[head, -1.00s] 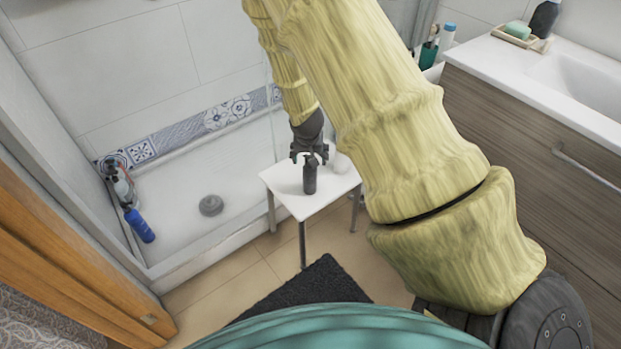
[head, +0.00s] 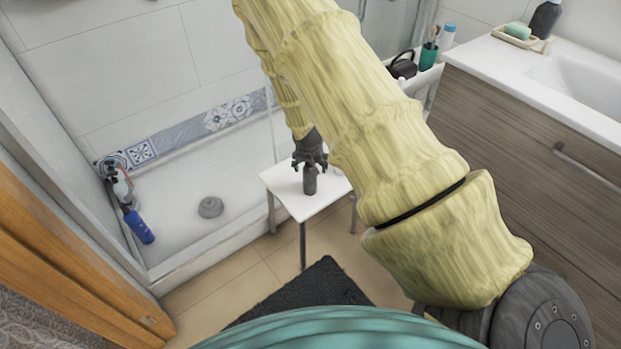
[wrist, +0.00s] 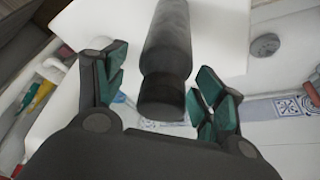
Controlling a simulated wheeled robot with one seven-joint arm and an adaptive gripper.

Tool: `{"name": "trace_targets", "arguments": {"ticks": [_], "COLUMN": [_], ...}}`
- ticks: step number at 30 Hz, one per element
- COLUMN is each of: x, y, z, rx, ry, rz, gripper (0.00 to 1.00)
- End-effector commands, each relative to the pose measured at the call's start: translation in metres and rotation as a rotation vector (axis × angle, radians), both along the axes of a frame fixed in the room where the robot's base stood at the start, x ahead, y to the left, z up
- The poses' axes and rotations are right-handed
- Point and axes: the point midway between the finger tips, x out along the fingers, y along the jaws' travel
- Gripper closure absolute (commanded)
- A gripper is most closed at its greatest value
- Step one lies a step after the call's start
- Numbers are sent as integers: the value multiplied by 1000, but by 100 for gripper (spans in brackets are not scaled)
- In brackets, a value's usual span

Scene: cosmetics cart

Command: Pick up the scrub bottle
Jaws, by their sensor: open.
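A dark grey bottle (head: 310,183), likely the scrub bottle, stands upright on a small white table (head: 284,191). My gripper (head: 310,164) is directly above it in the head view, reaching down around its top. In the wrist view the bottle (wrist: 166,52) lies between the two open fingers (wrist: 158,92) with green pads. There is a gap between the bottle and the pads on each side. The gripper is open and holds nothing.
A shower tray with a drain (head: 210,207) is left of the table, with a blue bottle (head: 139,226) at its far left. A dark mat (head: 300,292) lies in front. A wooden vanity (head: 520,150) with a white sink stands at right.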

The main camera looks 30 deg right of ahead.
Motion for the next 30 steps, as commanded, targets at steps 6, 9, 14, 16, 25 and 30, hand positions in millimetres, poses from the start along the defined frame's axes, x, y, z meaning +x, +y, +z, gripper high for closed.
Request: {"name": "trace_targets", "arguments": {"ticks": [6,9,14,16,25,30], "x": [0,0,0,0,0,0], "y": [0,0,0,0,0,0], "z": [0,0,0,1,6,23], "rx": [0,0,0,0,0,1], "ry": [0,0,0,0,-1,0], "rz": [0,0,0,0,-2,-2], "gripper": [52,71,100,100,100,100]}}
